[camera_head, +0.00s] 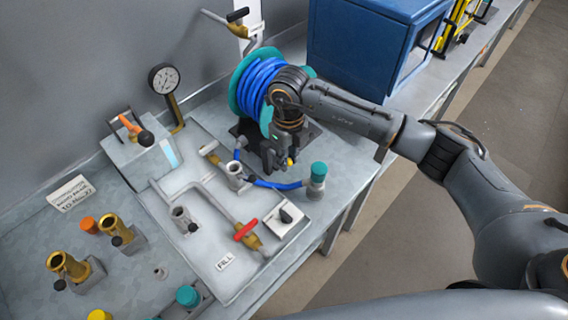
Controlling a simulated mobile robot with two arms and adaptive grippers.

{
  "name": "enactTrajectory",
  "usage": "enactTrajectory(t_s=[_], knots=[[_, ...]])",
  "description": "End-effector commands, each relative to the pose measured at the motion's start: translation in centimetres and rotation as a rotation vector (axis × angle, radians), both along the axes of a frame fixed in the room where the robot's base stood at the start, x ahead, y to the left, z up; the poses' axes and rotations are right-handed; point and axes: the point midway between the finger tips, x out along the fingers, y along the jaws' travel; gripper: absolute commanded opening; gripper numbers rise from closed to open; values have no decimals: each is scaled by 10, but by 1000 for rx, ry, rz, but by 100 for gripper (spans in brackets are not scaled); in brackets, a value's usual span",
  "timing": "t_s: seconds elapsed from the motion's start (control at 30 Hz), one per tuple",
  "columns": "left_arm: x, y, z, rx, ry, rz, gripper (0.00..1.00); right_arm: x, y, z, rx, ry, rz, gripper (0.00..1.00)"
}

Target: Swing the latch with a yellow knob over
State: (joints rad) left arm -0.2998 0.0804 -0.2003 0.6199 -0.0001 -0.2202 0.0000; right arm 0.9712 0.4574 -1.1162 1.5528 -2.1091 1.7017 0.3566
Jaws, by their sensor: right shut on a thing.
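My left gripper is not in view.
A teal reel with blue hose (256,85) stands right behind the gripper. A blue hose piece with a teal cap (318,172) lies in front. A red-handled valve (245,231) and pipe sit on the tray (190,240). A blue cabinet (350,45) stands behind my right arm.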

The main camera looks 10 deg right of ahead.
Motion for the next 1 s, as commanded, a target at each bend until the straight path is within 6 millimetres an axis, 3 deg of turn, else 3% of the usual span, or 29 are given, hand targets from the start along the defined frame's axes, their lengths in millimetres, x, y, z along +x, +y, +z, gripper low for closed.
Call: enactTrajectory(t_s=[0.1,0.57,1.0], knots=[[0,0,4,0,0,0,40,3,2,12,5,-8,2,0],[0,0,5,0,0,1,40,4,3,16,5,-6,1,0],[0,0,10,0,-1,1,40,13,9,37,5,-8,1,0]])
